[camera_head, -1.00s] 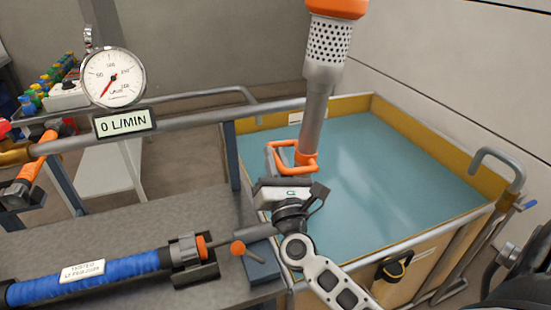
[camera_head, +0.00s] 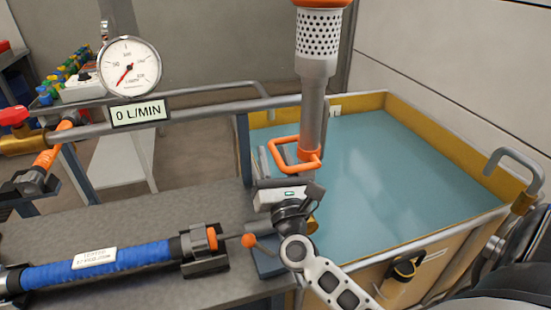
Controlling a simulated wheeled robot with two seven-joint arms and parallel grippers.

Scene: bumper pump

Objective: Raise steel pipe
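The grey steel pipe (camera_head: 312,115) stands nearly upright in the camera_head view, in front of the blue-surfaced tank (camera_head: 385,160). It has a perforated strainer (camera_head: 319,35) and an orange band at the top, and an orange loop handle (camera_head: 308,160) lower down. My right gripper (camera_head: 274,165) is at the pipe's lower part by the handle and seems shut on it; the contact is partly hidden by the gripper's body. A brass piece (camera_head: 312,226) shows just below. My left gripper is not in view.
A blue hose (camera_head: 95,266) with a dark, orange-ringed coupling lies on the grey bench (camera_head: 130,215). A gauge (camera_head: 128,66) and a "0 L/MIN" display (camera_head: 140,112) are on the rail at left. A bent grey pipe (camera_head: 515,158) stands at the tank's right edge.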

